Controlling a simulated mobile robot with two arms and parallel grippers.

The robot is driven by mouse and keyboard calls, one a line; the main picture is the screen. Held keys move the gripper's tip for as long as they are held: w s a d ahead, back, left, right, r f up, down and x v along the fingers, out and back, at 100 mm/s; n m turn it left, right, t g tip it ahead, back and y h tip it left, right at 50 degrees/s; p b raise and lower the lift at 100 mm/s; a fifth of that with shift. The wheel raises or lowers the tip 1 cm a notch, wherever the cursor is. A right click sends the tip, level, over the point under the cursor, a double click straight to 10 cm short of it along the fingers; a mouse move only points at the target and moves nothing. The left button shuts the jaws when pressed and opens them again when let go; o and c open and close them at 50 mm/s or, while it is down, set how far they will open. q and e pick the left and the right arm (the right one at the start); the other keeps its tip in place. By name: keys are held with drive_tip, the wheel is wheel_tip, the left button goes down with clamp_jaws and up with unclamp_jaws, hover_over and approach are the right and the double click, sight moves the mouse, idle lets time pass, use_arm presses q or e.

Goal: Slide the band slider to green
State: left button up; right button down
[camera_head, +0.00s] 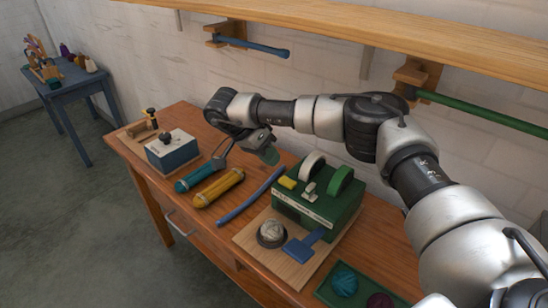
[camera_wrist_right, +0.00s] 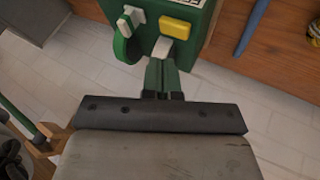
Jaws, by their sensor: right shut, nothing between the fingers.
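A green machine (camera_head: 335,222) stands on a wooden board on the workbench. Which part is the band slider is not labelled legibly; the white knob looks like one. My right gripper (camera_head: 270,156) is shut and empty, above the bench behind and left of the machine. My left gripper is out of view.
Teal and yellow rolls (camera_head: 217,187), a blue rod (camera_head: 250,196) and a blue-white box (camera_head: 172,151) lie left of the machine. A shelf (camera_head: 380,38) with rods hangs above.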

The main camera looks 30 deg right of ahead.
sight(310, 192)
drive_tip(key=p+x, duration=0.1)
drive_tip(key=x, duration=0.6)
drive_tip(key=shift+s+d+p, duration=0.15)
drive_tip(key=shift+d+p, duration=0.05)
drive_tip(key=shift+p, duration=0.2)
drive_tip(key=shift+s+d+p, duration=0.15)
drive_tip(key=shift+s+p, duration=0.15)
drive_tip(key=shift+s, duration=0.2)
drive_tip(key=shift+s+d+p, duration=0.2)
drive_tip(key=shift+s+p, duration=0.05)
drive_tip(key=shift+s, duration=0.2)
drive_tip(key=shift+s+d, duration=0.2)
drive_tip(key=shift+s, duration=0.4)
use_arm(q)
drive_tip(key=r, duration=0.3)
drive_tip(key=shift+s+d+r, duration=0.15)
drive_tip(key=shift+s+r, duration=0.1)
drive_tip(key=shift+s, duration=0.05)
use_arm(e)
drive_tip(key=shift+s, duration=0.15)
